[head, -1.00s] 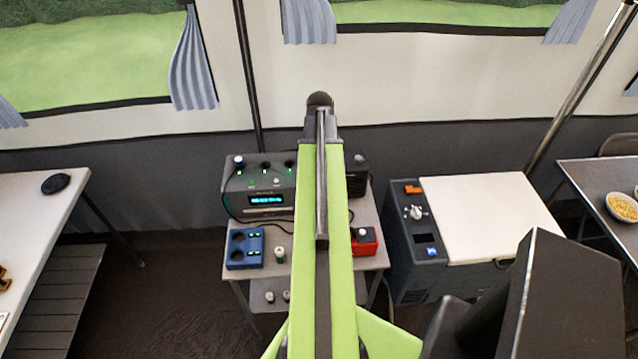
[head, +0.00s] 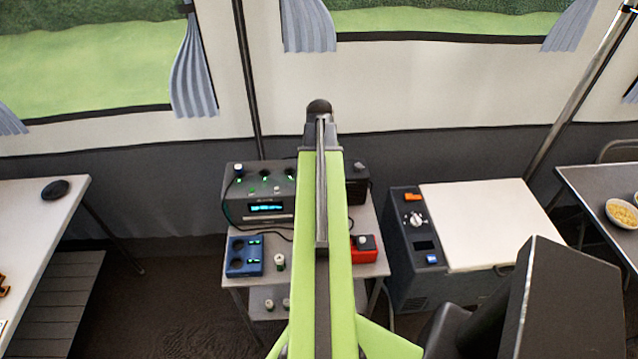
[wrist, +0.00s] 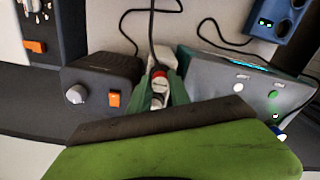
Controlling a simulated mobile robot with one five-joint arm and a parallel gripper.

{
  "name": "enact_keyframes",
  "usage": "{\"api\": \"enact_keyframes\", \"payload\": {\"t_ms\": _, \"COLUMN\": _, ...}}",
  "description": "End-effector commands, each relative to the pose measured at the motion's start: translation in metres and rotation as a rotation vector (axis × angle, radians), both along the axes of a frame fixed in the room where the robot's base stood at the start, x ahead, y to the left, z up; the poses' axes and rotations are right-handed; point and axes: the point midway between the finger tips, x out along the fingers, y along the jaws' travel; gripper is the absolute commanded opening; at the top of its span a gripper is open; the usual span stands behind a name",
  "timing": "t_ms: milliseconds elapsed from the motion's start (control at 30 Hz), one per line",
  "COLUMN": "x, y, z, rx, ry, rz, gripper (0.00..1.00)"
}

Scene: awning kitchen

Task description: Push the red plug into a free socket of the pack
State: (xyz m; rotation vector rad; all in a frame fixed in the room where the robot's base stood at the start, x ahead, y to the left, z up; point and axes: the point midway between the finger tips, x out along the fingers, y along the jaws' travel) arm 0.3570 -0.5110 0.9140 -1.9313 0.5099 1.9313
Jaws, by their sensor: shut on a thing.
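The blue pack (head: 235,269) lies on the front left of the small grey table in the head view, with two round dark sockets on its left side and green lights on its right. Both sockets look empty. Part of the pack (wrist: 265,27) also shows at the top right of the wrist view. My gripper (wrist: 160,90) is shut on the red plug (wrist: 159,76), which has a pale body and a dark cable running up the wrist view. The gripper is apart from the pack. In the head view my green arm hides the gripper and the plug.
A grey power unit (head: 232,208) with a lit display stands behind the pack; a dark box (wrist: 122,72) with a knob and orange switch is beside the gripper. A red box (head: 364,256) and a small white-topped item (head: 280,262) share the table (head: 375,268). A cable lies behind the pack.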

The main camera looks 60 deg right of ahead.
Motion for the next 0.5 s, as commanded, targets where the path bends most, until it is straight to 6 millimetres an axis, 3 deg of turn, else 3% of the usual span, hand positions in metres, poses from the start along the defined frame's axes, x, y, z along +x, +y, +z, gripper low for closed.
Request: {"api": "enact_keyframes", "payload": {"t_ms": 500, "x": 0.000, "y": 0.000, "z": 0.019, "rx": 0.000, "ry": 0.000, "rz": 0.000, "gripper": 0.00}}
